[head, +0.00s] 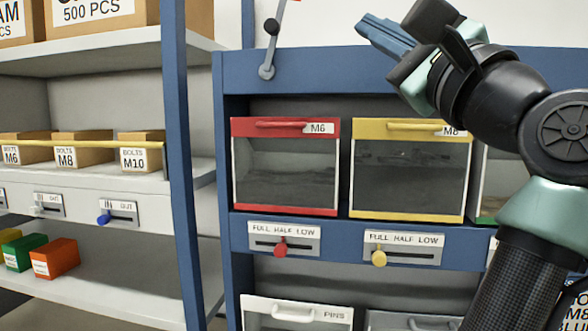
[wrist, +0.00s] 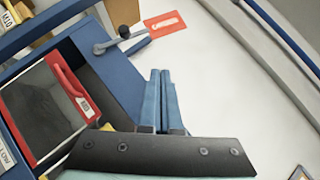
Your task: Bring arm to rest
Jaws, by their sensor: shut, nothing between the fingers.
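My gripper (head: 378,32) is raised at the upper right of the head view, in front of the top of the blue cabinet frame (head: 330,75). Its blue fingers lie together, shut and empty. In the wrist view the shut fingers (wrist: 162,92) point toward the white wall, apart from anything. My dark arm comes up from the lower right of the head view and hides part of the yellow M8 bin.
A red M6 bin (head: 285,165) and a yellow M8 bin (head: 410,175) sit in the cabinet, with red (head: 281,247) and yellow (head: 379,258) sliders below. A lever (head: 268,50) stands on top. Shelving with bolt boxes (head: 82,152) is at the left.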

